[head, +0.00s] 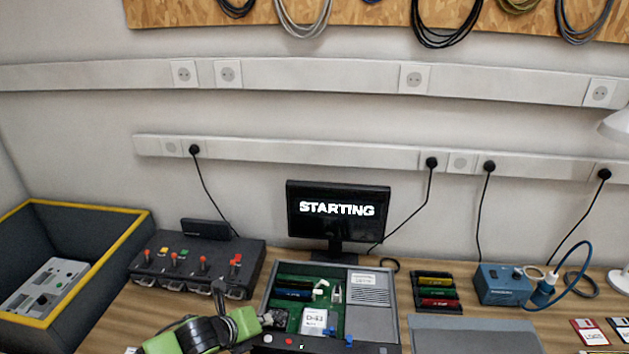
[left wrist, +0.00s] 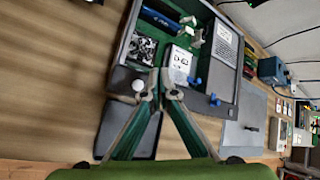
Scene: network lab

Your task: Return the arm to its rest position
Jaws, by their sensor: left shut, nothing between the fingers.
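My left gripper (head: 262,320) comes in from the lower left in the head view, with a green and black arm behind it. Its fingertips are at the left front edge of the open electronics case (head: 393,318). In the left wrist view the two fingers of the left gripper (left wrist: 160,80) meet at their tips, shut and empty. The case also shows there (left wrist: 222,110), with a white label block and blue knobs inside. My right gripper is in neither view.
A monitor (head: 338,222) reading "STARTING" stands behind the case. A switch box (head: 198,262) with red levers and a yellow-rimmed bin (head: 107,257) are to the left. Coloured modules (head: 436,291), a blue box (head: 502,284) and a grey pad (head: 470,335) are to the right.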

